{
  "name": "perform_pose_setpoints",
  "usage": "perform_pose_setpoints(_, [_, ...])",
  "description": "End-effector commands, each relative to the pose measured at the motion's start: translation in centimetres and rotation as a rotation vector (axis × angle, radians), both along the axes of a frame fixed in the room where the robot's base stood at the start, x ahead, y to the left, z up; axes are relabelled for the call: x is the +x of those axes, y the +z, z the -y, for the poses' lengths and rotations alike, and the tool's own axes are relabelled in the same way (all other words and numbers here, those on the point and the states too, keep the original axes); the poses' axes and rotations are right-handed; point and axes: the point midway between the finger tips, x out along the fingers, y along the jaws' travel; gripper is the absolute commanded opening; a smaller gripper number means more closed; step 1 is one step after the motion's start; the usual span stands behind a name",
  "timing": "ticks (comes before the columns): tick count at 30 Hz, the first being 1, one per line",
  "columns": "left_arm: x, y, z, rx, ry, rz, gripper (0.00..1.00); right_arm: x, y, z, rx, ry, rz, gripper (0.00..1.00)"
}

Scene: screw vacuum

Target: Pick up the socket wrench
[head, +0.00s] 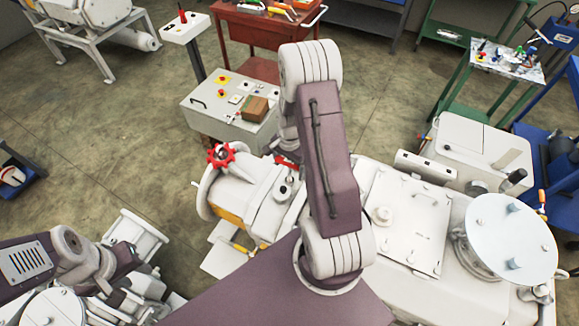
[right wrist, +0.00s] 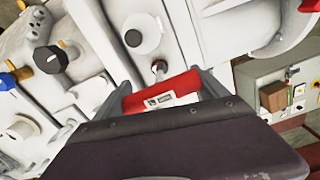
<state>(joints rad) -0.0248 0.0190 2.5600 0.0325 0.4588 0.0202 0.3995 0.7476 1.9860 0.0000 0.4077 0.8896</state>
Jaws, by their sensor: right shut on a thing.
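In the right wrist view my right gripper (right wrist: 163,88) is shut on a red bar with a white label, the handle of the socket wrench (right wrist: 184,86). The handle lies across between the two grey fingers, over the white machine. A small metal end shows just beyond it, but I cannot tell if it belongs to the wrench. In the head view my right arm hides most of this gripper; a bit of red shows beside the arm. My left arm is at the lower left of the head view, among pale machine parts; its fingers are not clear.
The white machine (head: 407,225) fills the area under my right arm, with a red handwheel (head: 221,157) at its left. A grey control box (head: 222,115) with a brown box (head: 255,109) stands behind. A red cart (head: 262,30) is further back. Open floor lies at left.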

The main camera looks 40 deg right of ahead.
Motion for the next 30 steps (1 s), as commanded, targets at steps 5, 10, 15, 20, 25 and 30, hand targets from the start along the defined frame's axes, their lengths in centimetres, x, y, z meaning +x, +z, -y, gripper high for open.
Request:
perform_pose_setpoints(5, [0.0,-0.3,0.0,0.0,0.0,0.0,0.36,0.1,1.6,0.0,-0.002,0.0,0.004,0.1])
perform_pose_setpoints(10, [0.0,-0.9,0.0,0.0,0.0,0.0,0.36,-0.6,4.5,0.7,-0.001,-0.005,0.002,0.1])
perform_pose_setpoints(15, [0.0,-1.5,0.0,0.0,0.0,0.0,0.36,-3.7,6.8,3.4,-0.003,-0.007,0.004,0.1])
perform_pose_setpoints(20, [0.0,-1.9,0.0,0.0,0.0,0.0,0.36,-6.5,9.0,5.8,-0.003,-0.007,0.004,0.1])
perform_pose_setpoints(25, [0.0,-2.0,0.0,0.0,0.0,0.0,0.36,-8.3,10.5,7.3,-0.002,-0.003,0.002,0.1])
perform_pose_setpoints(30, [0.0,-2.0,0.0,0.0,0.0,0.0,0.36,-8.8,10.9,7.7,-0.001,0.0,0.0,0.1])
